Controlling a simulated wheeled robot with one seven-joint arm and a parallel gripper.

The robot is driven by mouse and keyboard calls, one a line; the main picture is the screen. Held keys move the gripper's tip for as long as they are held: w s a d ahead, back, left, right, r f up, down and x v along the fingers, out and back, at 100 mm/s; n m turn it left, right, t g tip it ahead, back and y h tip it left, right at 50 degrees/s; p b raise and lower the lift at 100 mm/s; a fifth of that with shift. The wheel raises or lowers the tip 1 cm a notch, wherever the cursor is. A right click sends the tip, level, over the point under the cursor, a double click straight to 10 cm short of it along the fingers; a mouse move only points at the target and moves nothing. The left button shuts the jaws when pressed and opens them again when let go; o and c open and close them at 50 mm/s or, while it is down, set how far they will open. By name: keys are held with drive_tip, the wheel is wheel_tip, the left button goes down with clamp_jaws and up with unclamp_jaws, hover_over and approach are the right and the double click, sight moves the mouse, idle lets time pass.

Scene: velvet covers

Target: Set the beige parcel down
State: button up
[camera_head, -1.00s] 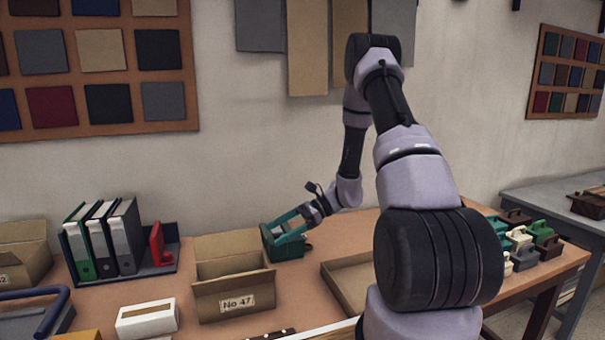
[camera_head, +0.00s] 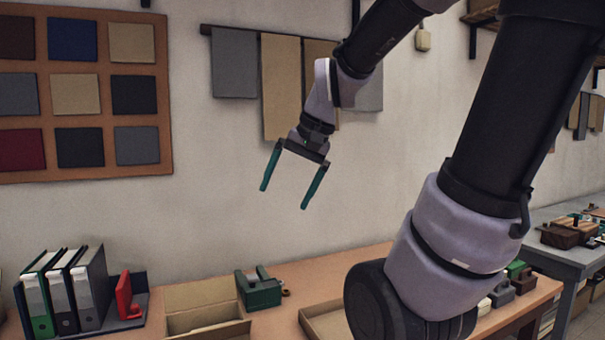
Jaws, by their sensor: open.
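My gripper (camera_head: 287,196) is open and empty. It hangs in the air in front of the wall, well above the table (camera_head: 365,262), with its two teal fingers spread and pointing down. No beige parcel is between the fingers. Small cream items (camera_head: 500,292) stand at the table's right end, partly hidden by my arm; I cannot tell whether one is the beige parcel. A green tape dispenser (camera_head: 262,292) stands on the table below my gripper, clear of the fingers.
An open cardboard box (camera_head: 205,329) stands left of the dispenser, and a shallow cardboard tray (camera_head: 318,317) lies to its right. Binders (camera_head: 88,288) and a red item (camera_head: 125,296) stand at left. Fabric samples (camera_head: 281,85) hang behind my gripper. My arm blocks the right side.

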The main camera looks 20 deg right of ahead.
drive_tip(key=s+r+t, duration=0.1)
drive_tip(key=s+d+r+n+t, duration=0.1)
drive_tip(key=s+r+h, duration=0.1)
drive_tip(key=shift+s+d+r+t, duration=0.25)
drive_tip(key=shift+s+d+t, duration=0.1)
drive_tip(key=shift+s+t, duration=0.05)
drive_tip(key=shift+c, duration=0.3)
idle(0.8)
